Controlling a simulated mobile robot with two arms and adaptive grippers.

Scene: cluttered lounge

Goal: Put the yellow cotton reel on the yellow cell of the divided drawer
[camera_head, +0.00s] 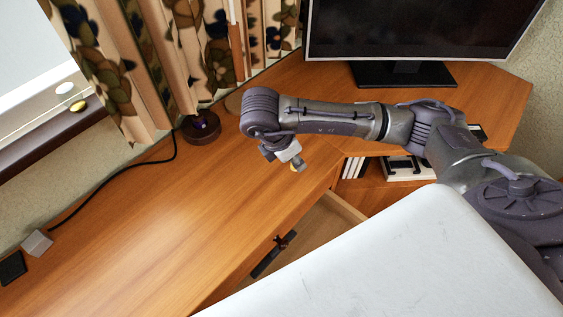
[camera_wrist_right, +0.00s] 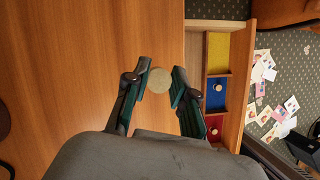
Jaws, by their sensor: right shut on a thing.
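My right gripper (camera_head: 296,163) is shut on the yellow cotton reel (camera_head: 296,169), above the desk near its front edge. In the right wrist view the reel (camera_wrist_right: 160,80) shows as a pale round end between the fingertips (camera_wrist_right: 160,82). The divided drawer (camera_wrist_right: 243,75) is pulled open to the right of the gripper there. Its yellow cell (camera_wrist_right: 218,50) looks empty; the blue cell (camera_wrist_right: 215,103) and the red cell (camera_wrist_right: 214,122) each hold a small pale round thing. In the head view, only part of the open drawer (camera_head: 325,222) shows. My left gripper is out of view.
A monitor (camera_head: 405,72) stands at the back of the wooden desk (camera_head: 150,220). A dark round object (camera_head: 201,127) with a cable sits by the curtain (camera_head: 200,55). Papers (camera_wrist_right: 283,105) lie on the patterned floor beyond the drawer. The left desk top is mostly clear.

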